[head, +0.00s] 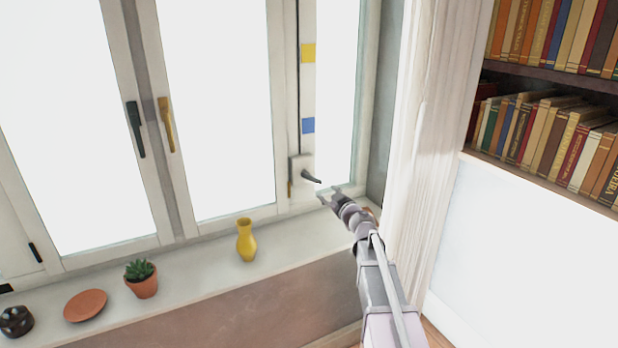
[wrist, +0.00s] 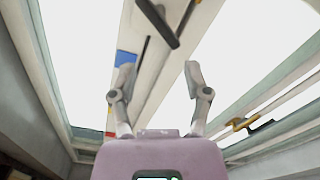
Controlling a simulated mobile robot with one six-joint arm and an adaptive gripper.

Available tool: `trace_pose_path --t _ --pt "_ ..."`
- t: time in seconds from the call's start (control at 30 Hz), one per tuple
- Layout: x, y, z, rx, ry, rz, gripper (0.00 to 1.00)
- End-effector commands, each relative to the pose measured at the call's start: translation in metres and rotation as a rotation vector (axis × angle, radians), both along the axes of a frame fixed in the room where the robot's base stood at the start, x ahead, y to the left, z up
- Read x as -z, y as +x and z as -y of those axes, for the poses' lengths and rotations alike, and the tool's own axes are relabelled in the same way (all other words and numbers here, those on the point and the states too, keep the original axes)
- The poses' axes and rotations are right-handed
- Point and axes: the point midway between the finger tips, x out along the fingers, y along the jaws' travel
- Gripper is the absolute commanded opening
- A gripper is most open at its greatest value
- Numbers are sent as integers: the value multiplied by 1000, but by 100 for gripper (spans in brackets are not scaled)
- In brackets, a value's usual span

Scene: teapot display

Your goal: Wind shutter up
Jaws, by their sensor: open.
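A pale box (head: 296,165) on the right window post carries a dark crank handle (head: 311,178) that points down and to the right. A thin dark line runs up the post above it, beside a yellow mark (head: 308,53) and a blue mark (head: 308,125). In the wrist view, the dark handle (wrist: 158,22) lies ahead of the fingertips. My gripper (head: 330,194) is open and empty, just below and right of the handle. Its two fingers (wrist: 160,67) stand wide apart in the wrist view, apart from the handle. No shutter slats are discernible in the bright panes.
A yellow vase (head: 247,241), a potted succulent (head: 141,279), a terracotta saucer (head: 86,305) and a dark object (head: 16,321) stand on the sill. Black (head: 135,129) and brass (head: 166,124) window handles are to the left. A curtain (head: 432,130) and bookshelves (head: 545,78) are on the right.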

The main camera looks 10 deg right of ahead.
Motion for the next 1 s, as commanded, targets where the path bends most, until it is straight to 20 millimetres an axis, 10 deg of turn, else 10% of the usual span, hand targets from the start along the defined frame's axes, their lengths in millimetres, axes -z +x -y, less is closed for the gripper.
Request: trace_pose_path --t 1.0 --pt "0 118 -38 0 1 0 62"
